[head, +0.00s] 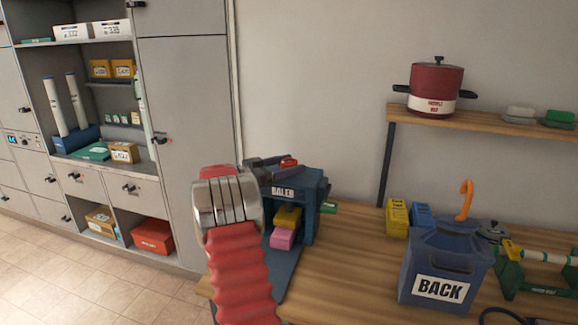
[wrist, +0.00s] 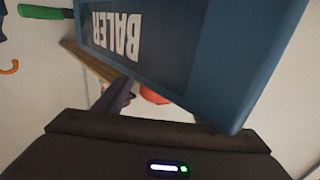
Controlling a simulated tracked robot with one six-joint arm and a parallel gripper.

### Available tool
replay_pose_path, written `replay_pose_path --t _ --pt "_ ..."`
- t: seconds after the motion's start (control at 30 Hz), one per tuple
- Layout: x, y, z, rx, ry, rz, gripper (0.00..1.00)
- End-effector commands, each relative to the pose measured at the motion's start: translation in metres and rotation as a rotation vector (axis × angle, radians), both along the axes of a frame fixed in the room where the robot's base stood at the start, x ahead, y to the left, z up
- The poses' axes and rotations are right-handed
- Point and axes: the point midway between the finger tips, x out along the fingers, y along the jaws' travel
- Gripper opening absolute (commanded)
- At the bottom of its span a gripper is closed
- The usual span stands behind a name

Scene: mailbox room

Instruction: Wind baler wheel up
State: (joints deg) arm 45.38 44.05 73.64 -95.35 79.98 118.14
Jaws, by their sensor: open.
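The blue baler (head: 316,188) stands on the wooden bench, with a white BALER label on its front. A yellow block (head: 288,218) and a pink block (head: 283,238) sit in its open front. A small red part (head: 289,162), perhaps the wheel, shows above the baler's top; a red-orange rounded part also shows in the wrist view (wrist: 155,94), mostly hidden. My gripper (head: 287,169) is open at the baler's top, its dark fingers near the red part. I cannot tell whether they touch it. The baler's blue label side (wrist: 215,45) fills much of the wrist view.
A green handle (head: 328,208) sticks out at the baler's right. Yellow (head: 397,217) and blue boxes, a blue BACK bin (head: 446,260) and a green stand (head: 510,278) occupy the bench's right. A shelf (head: 480,122) holds a red pot (head: 436,90). Bare bench lies between baler and bin.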

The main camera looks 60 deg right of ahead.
Motion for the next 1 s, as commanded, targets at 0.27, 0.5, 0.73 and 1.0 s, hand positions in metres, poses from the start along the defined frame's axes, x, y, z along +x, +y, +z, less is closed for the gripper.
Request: replay_pose_path --t 0.27,0.5,0.73,1.0 --pt "0.0002 -0.0003 -0.0002 0.0 0.0 0.001 0.62" --pt "0.0004 -0.0001 -0.0002 0.0 0.0 0.001 0.45" --pt "0.0006 0.0001 -0.0002 0.001 -0.001 0.001 0.29" --pt "0.0004 0.001 -0.0002 0.001 -0.001 0.003 0.22"
